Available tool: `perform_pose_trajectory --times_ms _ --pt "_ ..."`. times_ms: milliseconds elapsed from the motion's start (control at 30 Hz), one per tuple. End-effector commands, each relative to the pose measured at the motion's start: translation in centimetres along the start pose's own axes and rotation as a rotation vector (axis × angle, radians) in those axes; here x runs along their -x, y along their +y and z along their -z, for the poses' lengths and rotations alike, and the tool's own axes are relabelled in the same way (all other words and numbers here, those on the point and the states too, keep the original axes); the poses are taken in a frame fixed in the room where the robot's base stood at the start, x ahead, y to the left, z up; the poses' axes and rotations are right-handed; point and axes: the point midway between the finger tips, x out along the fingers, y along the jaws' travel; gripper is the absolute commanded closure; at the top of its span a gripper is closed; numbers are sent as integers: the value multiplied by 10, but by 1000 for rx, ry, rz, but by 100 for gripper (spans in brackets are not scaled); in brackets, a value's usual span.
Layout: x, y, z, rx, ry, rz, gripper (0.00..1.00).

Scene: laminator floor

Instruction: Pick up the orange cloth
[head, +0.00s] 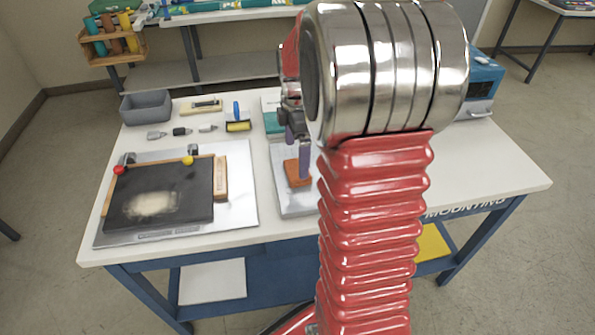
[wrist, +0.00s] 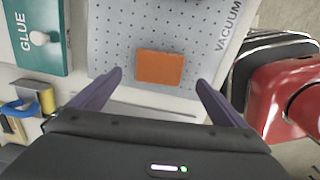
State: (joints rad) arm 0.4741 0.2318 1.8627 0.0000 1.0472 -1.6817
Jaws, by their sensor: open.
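The orange cloth (wrist: 160,67) is a small folded rectangle lying flat on the grey perforated vacuum plate (wrist: 115,35) in the wrist view. In the head view the cloth (head: 297,173) shows left of my red arm, on the plate (head: 296,207). My gripper (wrist: 159,82) is open, with its purple fingers on either side of the cloth's near edge in the picture. In the head view my gripper (head: 300,158) is partly hidden behind my arm and appears above the cloth. Nothing is between the fingers that I can see held.
A teal glue box (wrist: 38,40) lies beside the plate. A roller (head: 238,125), a grey bin (head: 146,106) and a blue machine (head: 483,82) stand farther back. The table's right front is clear.

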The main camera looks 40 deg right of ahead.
Motion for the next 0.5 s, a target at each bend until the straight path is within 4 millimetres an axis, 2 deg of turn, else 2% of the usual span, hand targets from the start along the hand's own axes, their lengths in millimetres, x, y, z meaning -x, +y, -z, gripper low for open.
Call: perform_pose_trajectory --times_ms 267,500 --pt "-7 1 -1 -1 0 1 4" --pt "-38 3 -3 -1 0 3 4"
